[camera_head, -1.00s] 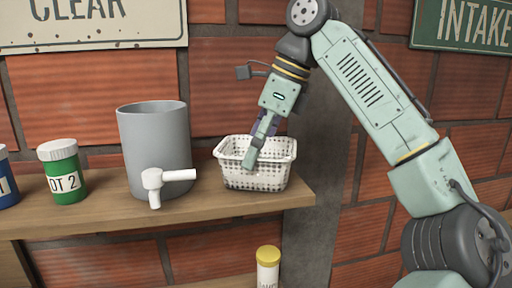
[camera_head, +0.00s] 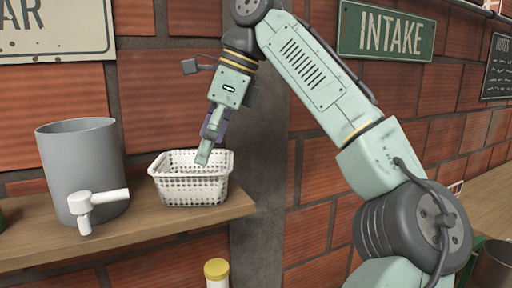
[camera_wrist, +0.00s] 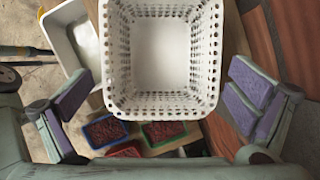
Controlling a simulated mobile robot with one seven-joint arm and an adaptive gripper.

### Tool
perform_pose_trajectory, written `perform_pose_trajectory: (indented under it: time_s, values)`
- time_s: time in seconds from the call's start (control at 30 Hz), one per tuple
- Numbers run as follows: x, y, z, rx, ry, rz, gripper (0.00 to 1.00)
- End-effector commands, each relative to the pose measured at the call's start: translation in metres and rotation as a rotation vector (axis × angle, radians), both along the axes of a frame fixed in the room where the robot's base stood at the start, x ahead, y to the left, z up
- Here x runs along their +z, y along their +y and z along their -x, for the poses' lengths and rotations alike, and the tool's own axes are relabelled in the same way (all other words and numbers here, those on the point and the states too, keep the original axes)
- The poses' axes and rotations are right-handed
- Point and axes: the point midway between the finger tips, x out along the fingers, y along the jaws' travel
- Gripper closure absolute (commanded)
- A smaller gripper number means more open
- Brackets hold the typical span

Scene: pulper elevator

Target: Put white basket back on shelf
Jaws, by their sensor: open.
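The white basket (camera_head: 192,190), with perforated walls, stands upright on the right end of the wooden shelf (camera_head: 135,225). In the wrist view the white basket (camera_wrist: 160,104) is seen from above and looks empty. My gripper (camera_head: 205,155) points down at the basket, its visible fingertip overlapping the back part of the basket's opening. In the wrist view my open gripper (camera_wrist: 158,100) has its purple-padded fingers spread wide to either side, with nothing between the pads. I cannot tell whether a finger touches the rim.
A grey container (camera_head: 82,165) with a white spout (camera_head: 95,203) stands left of the basket. A dark post (camera_head: 258,190) is right of the shelf end. A yellow-capped bottle (camera_head: 216,272) is below. The wrist view shows a white bin (camera_wrist: 62,50) and small red-filled trays (camera_wrist: 163,131) lower down.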

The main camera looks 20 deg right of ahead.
Motion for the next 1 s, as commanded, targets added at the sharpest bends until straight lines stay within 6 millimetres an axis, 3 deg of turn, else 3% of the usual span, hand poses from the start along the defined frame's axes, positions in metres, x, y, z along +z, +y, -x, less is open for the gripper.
perform_pose_trajectory:
  time_s: [0.03, 0.2, 0.4, 0.6, 1.0]
  values:
    - [-0.001, -0.017, 0.003, -0.011, 0.002, -0.001, 0.0]
    - [-0.001, -0.055, 0.012, -0.01, 0.002, -0.001, 0.0]
    - [-0.001, -0.087, 0.02, -0.005, 0.002, 0.0, 0.0]
    - [-0.001, -0.098, 0.023, -0.001, 0.001, -0.001, 0.0]
    - [-0.001, -0.099, 0.023, -0.001, 0.001, -0.001, 0.0]
